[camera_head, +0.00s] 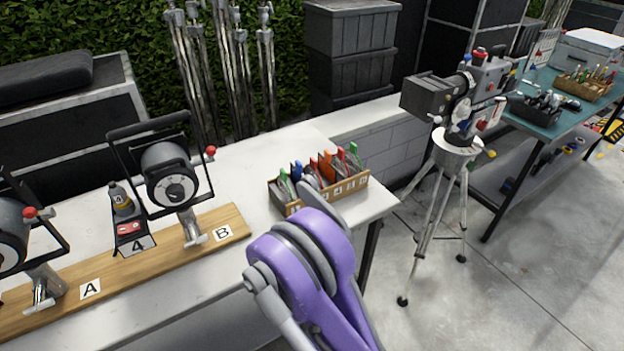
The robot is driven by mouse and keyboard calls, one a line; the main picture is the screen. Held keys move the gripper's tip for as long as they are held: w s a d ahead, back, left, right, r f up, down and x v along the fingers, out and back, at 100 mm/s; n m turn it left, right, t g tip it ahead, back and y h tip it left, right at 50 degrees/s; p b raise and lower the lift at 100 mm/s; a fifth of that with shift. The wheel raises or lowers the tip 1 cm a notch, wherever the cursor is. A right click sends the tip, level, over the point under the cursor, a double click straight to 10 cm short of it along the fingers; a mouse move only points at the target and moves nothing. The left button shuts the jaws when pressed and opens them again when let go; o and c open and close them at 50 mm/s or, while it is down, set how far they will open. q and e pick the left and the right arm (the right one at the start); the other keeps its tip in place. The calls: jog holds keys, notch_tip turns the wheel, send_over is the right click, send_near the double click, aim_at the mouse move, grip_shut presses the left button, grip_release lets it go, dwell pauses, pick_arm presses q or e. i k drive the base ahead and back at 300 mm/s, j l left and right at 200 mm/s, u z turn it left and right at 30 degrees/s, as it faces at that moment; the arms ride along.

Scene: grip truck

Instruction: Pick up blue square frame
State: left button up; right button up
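A small wooden box (292,209) stands near the right end of the white table. It holds several thin upright frames with coloured tabs in numbered slots. A blue-tabbed frame (297,170) is toward the box's left end, between a green tab and an orange-red one; its square shape is mostly hidden. My purple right arm comes in from the bottom and reaches up to the front of the box. Its gripper is largely hidden behind the arm's links, so its fingers and any contact with the frames cannot be made out. My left gripper is out of view.
A wooden board (225,221) with lamp heads and labels A and B lies left of the box. A camera on a tripod (455,155) stands on the floor to the right. A teal-topped cart (545,112) is behind it. The table between board and box is clear.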

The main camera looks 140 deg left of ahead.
aim_at(296, 172)
jog(key=k+j+u, duration=0.1)
jog(key=u, duration=4.5)
